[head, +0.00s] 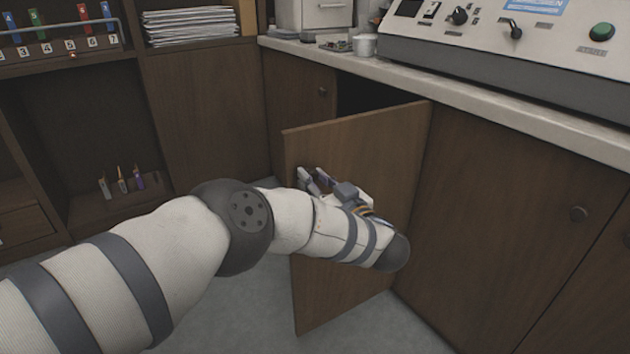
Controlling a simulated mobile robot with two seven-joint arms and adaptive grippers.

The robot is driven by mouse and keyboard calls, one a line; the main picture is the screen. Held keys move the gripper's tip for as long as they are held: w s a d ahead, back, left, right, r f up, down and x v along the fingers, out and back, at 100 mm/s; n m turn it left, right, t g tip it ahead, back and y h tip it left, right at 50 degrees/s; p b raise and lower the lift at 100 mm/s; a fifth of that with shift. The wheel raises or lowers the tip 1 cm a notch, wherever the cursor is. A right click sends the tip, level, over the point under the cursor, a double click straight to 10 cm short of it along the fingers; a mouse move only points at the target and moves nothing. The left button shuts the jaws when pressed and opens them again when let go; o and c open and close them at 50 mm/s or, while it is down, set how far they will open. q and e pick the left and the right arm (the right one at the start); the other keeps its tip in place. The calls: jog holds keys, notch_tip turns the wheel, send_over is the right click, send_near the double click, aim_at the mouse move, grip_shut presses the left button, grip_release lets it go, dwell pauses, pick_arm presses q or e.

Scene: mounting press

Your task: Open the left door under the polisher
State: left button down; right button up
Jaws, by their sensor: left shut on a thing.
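The left door (375,145) under the polisher (500,50) stands partly open. It swings out from its right edge, and its free left edge points toward me. A dark opening (370,95) shows above and behind it. My left gripper (309,178) is at the outer face of this door, high up near the free edge. It is shut on the door's knob, which the fingers hide. My right gripper is not in view.
A closed door with a round knob (578,213) is to the right. Another closed cabinet door (298,110) is left of the opening. The pale countertop (480,95) overhangs the doors. Wooden shelves (60,130) stand at the left. The grey floor (245,310) below is clear.

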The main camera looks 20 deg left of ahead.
pick_arm(q)
jog(key=c, duration=1.3)
grip_release()
jog(key=shift+c, duration=0.2)
jog(key=v, duration=1.2)
